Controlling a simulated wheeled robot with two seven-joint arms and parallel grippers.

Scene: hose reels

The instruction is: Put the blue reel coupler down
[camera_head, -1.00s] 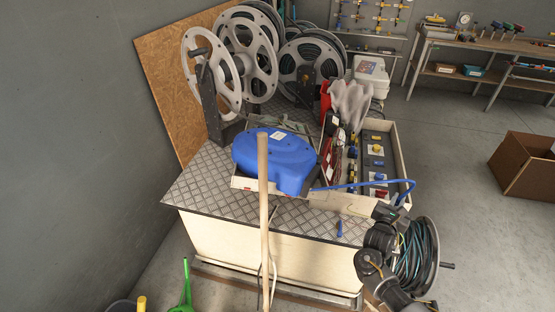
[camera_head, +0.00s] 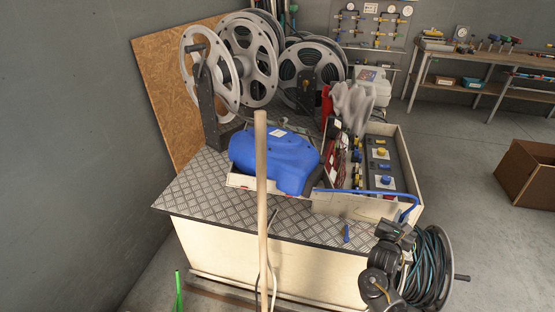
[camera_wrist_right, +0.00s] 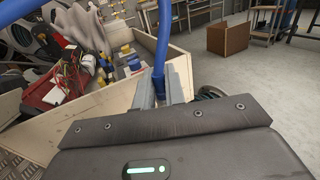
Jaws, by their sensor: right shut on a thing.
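The blue hose reel (camera_head: 275,160) lies on the tread-plate bench top (camera_head: 200,195). Its blue hose (camera_head: 372,191) runs right, over the wooden crate (camera_head: 340,205), to my right gripper (camera_head: 404,222). In the wrist view my right gripper (camera_wrist_right: 162,92) is shut on the blue coupler (camera_wrist_right: 158,84) at the hose's end. The coupler's lower end is hidden behind the gripper body. In the head view the gripper is just outside the crate's front right corner, by the bench's right edge. I cannot tell whether the coupler touches anything below. My left gripper is not in view.
Several grey hose reels (camera_head: 242,55) stand at the back. The crate holds sockets and gloves. A small blue-handled tool (camera_head: 347,233) lies on the bench front. A wooden pole (camera_head: 262,200) stands before the bench. A dark hose reel (camera_head: 435,265) is at lower right.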

